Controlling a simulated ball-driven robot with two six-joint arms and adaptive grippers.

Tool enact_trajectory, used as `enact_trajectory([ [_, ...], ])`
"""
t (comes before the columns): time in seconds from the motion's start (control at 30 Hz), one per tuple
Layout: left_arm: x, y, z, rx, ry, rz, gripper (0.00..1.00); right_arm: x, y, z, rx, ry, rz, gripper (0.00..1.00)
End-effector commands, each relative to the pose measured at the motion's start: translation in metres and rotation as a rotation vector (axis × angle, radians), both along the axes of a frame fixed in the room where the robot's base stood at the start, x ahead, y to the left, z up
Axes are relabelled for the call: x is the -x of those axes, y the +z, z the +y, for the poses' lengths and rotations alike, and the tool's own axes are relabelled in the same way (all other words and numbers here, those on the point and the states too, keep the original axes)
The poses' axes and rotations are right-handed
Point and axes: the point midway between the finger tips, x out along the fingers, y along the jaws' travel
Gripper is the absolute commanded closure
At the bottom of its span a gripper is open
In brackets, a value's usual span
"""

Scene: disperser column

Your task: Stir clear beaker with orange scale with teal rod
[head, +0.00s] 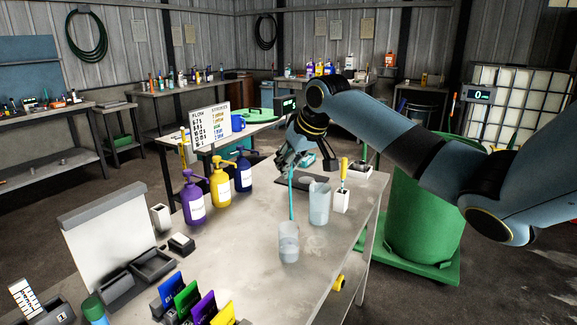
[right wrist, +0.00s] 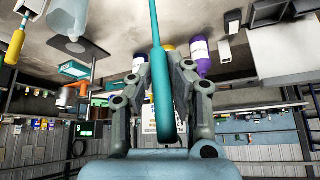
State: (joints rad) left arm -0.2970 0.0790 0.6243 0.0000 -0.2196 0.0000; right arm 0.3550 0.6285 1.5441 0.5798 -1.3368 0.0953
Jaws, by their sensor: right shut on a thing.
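My right gripper (head: 292,158) is shut on the teal rod (head: 291,195) above the table. The rod hangs nearly upright, its lower end at the mouth of the front clear beaker (head: 289,243); I cannot tell how far inside it is. A second clear beaker (head: 319,204) stands behind it to the right. The scale colours are too small to tell. In the right wrist view the rod (right wrist: 159,90) runs between the fingers of the gripper (right wrist: 161,62). A clear beaker (right wrist: 68,16) shows at upper left there. My left gripper is not in view.
A white holder with a yellow-handled tool (head: 342,200) stands right of the beakers. Purple (head: 194,200), yellow (head: 221,185) and dark blue (head: 243,173) pump bottles stand to the left. The table's front middle is clear.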

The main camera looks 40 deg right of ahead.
Motion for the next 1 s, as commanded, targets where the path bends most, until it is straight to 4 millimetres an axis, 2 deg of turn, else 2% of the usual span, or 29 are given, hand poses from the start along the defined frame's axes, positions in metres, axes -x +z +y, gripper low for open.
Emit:
enact_trajectory([
  [0.1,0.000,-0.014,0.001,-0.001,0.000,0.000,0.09,0.000,-0.013,0.000,0.000,0.000,0.000,1.00],
  [1.0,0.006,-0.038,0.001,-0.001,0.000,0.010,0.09,0.000,-0.090,0.000,-0.001,0.001,0.000,1.00],
])
